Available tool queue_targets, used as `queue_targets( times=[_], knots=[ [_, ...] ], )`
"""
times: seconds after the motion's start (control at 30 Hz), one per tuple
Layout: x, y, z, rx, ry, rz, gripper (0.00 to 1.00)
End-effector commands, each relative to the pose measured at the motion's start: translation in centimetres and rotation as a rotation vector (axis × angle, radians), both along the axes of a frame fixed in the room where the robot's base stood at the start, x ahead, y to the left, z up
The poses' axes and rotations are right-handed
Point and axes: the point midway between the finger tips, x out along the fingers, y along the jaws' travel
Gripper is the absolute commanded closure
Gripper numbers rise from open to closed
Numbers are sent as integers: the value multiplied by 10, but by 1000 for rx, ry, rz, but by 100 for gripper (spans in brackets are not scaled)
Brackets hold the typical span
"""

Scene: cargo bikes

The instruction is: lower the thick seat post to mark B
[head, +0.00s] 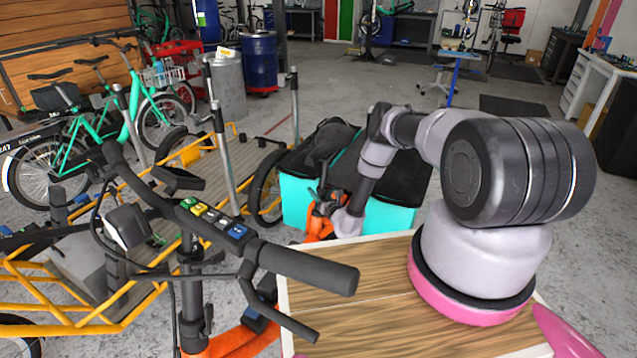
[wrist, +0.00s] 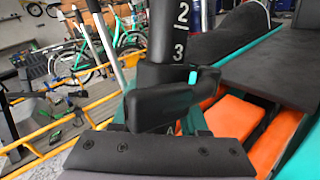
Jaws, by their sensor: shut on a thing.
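In the wrist view the black numbered post (wrist: 180,35) stands nearly upright, showing the marks 2 and 3. It enters a black collar (wrist: 165,76) with a bulky black part in front. In the head view my gripper (head: 338,214) is low beside the orange bike frame (head: 319,221), and the post is mostly hidden.
A teal cargo box with a black cover (head: 391,212) is close behind my gripper. A handlebar (head: 310,268) with coloured buttons crosses the foreground. A yellow-framed cargo bike (head: 75,318) and upright metal posts stand left. Open floor (head: 480,175) lies beyond my arm.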

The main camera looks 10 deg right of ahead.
Motion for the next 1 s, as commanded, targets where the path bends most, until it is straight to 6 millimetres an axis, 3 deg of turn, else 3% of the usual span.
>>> queue_targets(
  times=[0.33,0.37,0.43,0.77,1.0],
  knots=[
    [-3,1,-6,-2,3,0,100],
    [-3,1,-6,-2,3,0,53],
    [-3,1,-6,-2,3,0,27],
    [-3,0,-5,-2,2,1,27],
    [-32,-10,-6,-1,6,-1,27]
  ],
)
